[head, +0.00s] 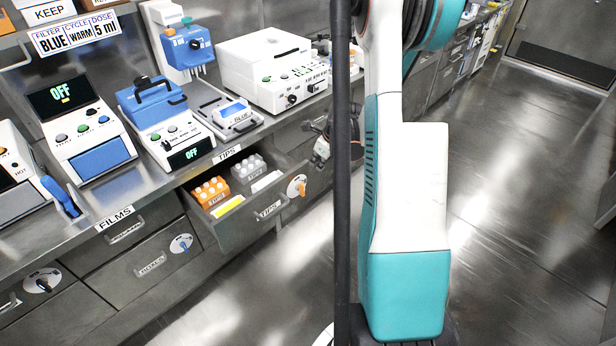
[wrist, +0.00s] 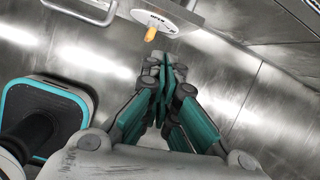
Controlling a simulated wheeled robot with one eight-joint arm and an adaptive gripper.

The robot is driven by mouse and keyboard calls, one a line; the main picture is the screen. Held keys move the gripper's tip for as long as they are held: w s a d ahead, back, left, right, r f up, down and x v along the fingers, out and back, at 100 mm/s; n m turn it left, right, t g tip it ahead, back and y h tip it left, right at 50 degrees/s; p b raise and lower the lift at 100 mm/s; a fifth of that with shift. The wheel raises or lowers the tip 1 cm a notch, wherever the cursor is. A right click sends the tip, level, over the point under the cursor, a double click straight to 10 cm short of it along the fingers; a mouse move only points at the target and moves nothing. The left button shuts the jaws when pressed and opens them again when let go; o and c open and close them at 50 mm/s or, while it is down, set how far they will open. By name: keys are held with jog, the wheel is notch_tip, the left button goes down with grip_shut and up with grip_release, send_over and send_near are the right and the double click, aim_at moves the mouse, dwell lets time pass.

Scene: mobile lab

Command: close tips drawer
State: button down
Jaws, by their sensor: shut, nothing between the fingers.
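The tips drawer (head: 245,226) stands pulled out below the counter in the head view. Its front bears a TIPS label and a white dial (head: 297,186) with an orange knob. Inside are an orange tip rack (head: 211,191), a grey tip rack (head: 248,166) and yellow and white items. My gripper (head: 321,150) shows in part to the right of the drawer, partly hidden by a dark upright post. In the wrist view my gripper (wrist: 165,60) is shut and empty, its fingertips just below a white dial with an orange knob (wrist: 151,33). Contact is not visible.
The FILMS drawer (head: 126,232) and BOXES drawer (head: 150,262) to the left look shut. Several devices line the counter, including a blue-lidded one (head: 165,115) and a white one (head: 270,65). The metal floor (head: 530,180) on the right is clear.

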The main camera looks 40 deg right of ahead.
jog(key=w+d+f+m+b, duration=0.1)
jog(key=w+f+b, duration=0.1)
jog(key=f, duration=0.4)
jog(key=w+f+m+b, duration=0.1)
jog(key=w+f+b, duration=0.2)
jog(key=f, duration=0.3)
jog(key=shift+w+d+f+y+b, duration=0.25)
jog(key=shift+w+d+y+b, duration=0.05)
jog(key=shift+w+d+b, duration=0.1)
